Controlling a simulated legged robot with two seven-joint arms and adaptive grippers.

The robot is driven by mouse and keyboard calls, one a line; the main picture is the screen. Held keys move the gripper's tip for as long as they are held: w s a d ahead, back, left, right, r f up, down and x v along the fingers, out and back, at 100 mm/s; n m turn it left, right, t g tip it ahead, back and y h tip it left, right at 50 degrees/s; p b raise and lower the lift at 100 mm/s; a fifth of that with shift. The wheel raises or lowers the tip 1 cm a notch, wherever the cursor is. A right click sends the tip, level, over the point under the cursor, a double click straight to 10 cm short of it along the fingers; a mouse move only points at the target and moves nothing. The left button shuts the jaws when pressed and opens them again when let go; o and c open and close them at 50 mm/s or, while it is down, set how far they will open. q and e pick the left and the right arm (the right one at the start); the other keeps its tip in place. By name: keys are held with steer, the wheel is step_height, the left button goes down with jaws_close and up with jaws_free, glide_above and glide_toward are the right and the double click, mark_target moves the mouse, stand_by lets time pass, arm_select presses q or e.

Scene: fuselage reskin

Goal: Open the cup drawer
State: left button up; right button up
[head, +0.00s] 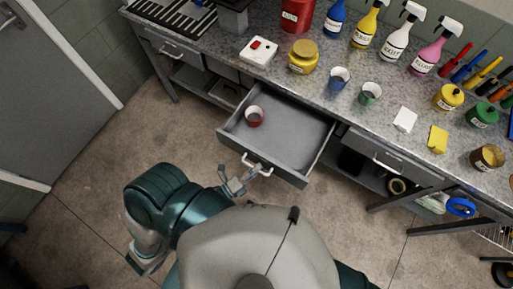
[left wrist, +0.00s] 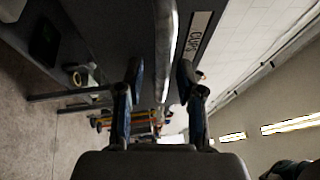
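The cup drawer (head: 290,150) is pulled out from the workbench in the head view, with a red cup (head: 254,117) standing in its back left part. Its front carries a pale bar handle (head: 257,165). In the left wrist view a "CUPS" label (left wrist: 194,36) shows on the drawer front beside the handle (left wrist: 165,45). My left gripper (head: 243,178) is at the handle. In the left wrist view its fingers (left wrist: 160,80) are apart, one on each side of the bar, with gaps visible.
The workbench top (head: 300,95) holds a blue cup (head: 339,78), a green cup (head: 370,93), a yellow jar (head: 302,57) and several spray bottles. Another closed drawer (head: 392,160) is to the right. Bare floor (head: 130,130) lies left of the drawer.

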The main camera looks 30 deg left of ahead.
arm_select(q)
steer(key=v, duration=1.2)
steer(key=shift+d, duration=0.2)
steer(key=shift+a+f, duration=0.2)
steer(key=shift+a, duration=0.2)
